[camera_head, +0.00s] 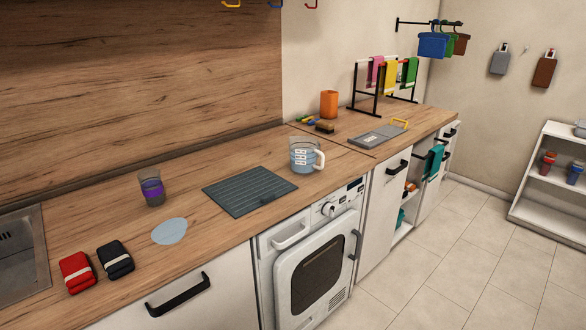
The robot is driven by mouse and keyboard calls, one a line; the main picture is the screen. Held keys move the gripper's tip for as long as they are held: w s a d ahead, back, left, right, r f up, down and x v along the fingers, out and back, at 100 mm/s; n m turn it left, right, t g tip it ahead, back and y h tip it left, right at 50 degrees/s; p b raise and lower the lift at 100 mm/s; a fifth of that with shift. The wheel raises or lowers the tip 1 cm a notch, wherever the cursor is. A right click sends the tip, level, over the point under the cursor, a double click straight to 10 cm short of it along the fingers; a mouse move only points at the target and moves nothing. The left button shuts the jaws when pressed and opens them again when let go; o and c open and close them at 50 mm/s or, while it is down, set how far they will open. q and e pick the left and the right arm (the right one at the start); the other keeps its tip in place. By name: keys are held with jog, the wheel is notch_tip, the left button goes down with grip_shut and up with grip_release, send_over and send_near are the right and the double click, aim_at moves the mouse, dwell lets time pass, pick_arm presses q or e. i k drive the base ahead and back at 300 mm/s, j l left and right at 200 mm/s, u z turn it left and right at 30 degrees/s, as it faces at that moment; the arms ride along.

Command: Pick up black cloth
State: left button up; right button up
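The black cloth (116,258) lies folded on the wooden worktop at the lower left, with a pale band across it. A folded red cloth (77,271) with a similar pale band lies just to its left, close beside it. Neither of my grippers shows in the head view.
A metal sink (21,256) lies left of the cloths. A light blue round mat (170,231), a glass with a purple band (152,188), a dark ribbed mat (249,190) and a measuring jug (305,155) are to the right. A drawer handle (179,294) sticks out below the front edge.

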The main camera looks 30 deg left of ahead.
aim_at(115, 259)
jog(key=i+u, duration=0.25)
jog(key=i, duration=0.35)
jog(key=i+l+u, duration=0.2)
jog(key=i, duration=0.4)
jog(key=i+l+u, duration=0.1)
jog(key=i+u, duration=0.15)
jog(key=i, duration=0.35)
jog(key=i+u, duration=0.15)
jog(key=u, duration=1.7)
